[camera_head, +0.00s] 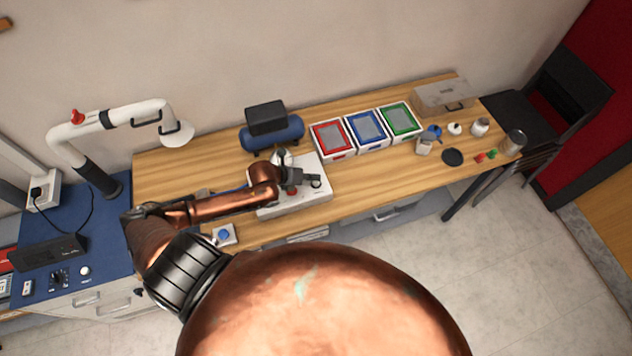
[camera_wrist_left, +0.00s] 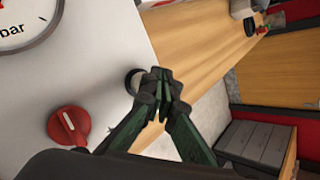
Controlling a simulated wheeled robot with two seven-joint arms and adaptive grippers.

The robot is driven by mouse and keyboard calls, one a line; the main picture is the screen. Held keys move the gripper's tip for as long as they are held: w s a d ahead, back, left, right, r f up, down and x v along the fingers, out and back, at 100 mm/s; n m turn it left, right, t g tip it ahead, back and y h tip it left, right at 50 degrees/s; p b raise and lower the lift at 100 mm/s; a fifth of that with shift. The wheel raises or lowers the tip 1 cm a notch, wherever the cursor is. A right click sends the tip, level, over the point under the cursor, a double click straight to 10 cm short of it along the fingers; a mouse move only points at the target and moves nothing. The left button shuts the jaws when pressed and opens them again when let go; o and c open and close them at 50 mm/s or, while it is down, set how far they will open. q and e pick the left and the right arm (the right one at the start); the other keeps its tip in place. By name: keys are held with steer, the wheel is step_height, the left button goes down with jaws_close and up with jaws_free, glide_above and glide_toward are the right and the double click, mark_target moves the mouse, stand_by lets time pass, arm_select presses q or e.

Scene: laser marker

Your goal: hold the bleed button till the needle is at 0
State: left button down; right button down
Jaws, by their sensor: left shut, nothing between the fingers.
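A white panel box (camera_head: 300,208) stands on the wooden bench, with a round gauge (camera_head: 281,157) at its back. The wrist view shows only part of the gauge (camera_wrist_left: 22,22), marked "bar"; I cannot read its needle. A red knob (camera_wrist_left: 70,126) with a white line is on the panel. A round button with a pale rim (camera_wrist_left: 131,80) lies at the panel's edge, partly covered by my fingers. My left gripper (camera_wrist_left: 161,82) is shut and empty, its fingertips over or beside this button. I cannot tell whether they touch it. The head view shows this gripper (camera_head: 316,179) above the panel.
A blue compressor (camera_head: 272,133) stands behind the panel. Red (camera_head: 333,140), blue (camera_head: 367,130) and green (camera_head: 400,119) trays are to its right. A small box with a blue button (camera_head: 223,235) lies near the front edge. A white lamp-like arm (camera_head: 125,116) rises at left.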

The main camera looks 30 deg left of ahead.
arm_select(q)
steer(key=shift+f, duration=0.15)
stand_by(0.4)
steer(key=shift+f+b, duration=0.3)
steer(key=shift+f+b, duration=0.3)
steer(key=shift+f, duration=0.2)
stand_by(0.7)
stand_by(1.0)
stand_by(1.0)
stand_by(1.0)
